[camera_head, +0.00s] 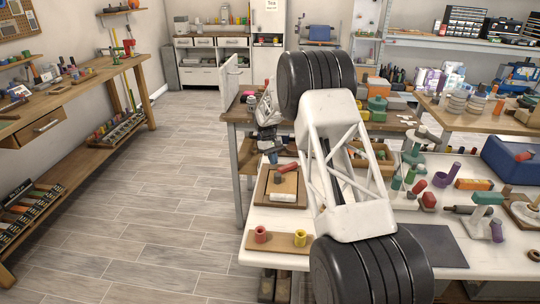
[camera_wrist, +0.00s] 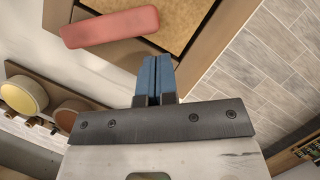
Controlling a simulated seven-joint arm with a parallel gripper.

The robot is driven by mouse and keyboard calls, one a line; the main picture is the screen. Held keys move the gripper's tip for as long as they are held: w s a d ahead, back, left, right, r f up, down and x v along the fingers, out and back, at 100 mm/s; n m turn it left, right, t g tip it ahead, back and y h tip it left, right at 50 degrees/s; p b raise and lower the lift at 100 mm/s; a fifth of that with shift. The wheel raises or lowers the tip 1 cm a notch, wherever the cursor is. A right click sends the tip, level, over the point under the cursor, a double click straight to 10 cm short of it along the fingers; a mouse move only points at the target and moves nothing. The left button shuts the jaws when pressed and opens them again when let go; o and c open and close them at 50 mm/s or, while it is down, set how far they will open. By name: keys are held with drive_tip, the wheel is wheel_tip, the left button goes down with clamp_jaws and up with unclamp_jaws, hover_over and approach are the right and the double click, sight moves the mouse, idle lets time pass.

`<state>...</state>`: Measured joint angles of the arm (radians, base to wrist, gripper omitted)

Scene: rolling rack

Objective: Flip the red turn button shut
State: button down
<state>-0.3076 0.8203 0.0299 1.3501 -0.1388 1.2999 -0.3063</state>
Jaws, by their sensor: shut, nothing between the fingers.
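The red turn button (camera_wrist: 112,27) is a rounded red bar at the upper left of the wrist view. It appears to lie across the edge of a wooden frame (camera_wrist: 205,40) with a tan panel (camera_wrist: 165,18). In the head view the red button (camera_head: 288,167) shows small at the far side of the wooden frame (camera_head: 262,188) on the white table. My gripper (camera_wrist: 154,62) has its blue fingers together, with nothing between them. The fingertips are beside the button, to its lower right in the wrist view, visibly apart from it. In the head view my gripper (camera_head: 272,158) is just beyond the frame.
A wooden board with a red cup (camera_head: 261,234) and a yellow cup (camera_head: 300,238) lies at the table's near left edge. A dark mat (camera_head: 440,246) and several loose parts lie to the right. My arm hides the table's middle. Open floor (camera_head: 150,200) is to the left.

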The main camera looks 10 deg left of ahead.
sight(278, 168)
drive_tip(key=shift+s+d, duration=0.5)
drive_tip(key=shift+s, duration=0.1)
drive_tip(key=shift+s+d+f+n+t+h, duration=0.1)
drive_tip(key=shift+s+d+n+t+h, duration=0.1)
drive_tip(key=shift+s+n, duration=0.35)
drive_tip(key=shift+s+d+n+t+h, duration=0.15)
drive_tip(key=shift+s+n, duration=0.2)
drive_tip(key=shift+n, duration=0.4)
drive_tip(key=shift+w, duration=0.1)
drive_tip(key=shift+w+a, duration=0.2)
drive_tip(key=shift+w, duration=0.45)
drive_tip(key=shift+w+a, duration=0.1)
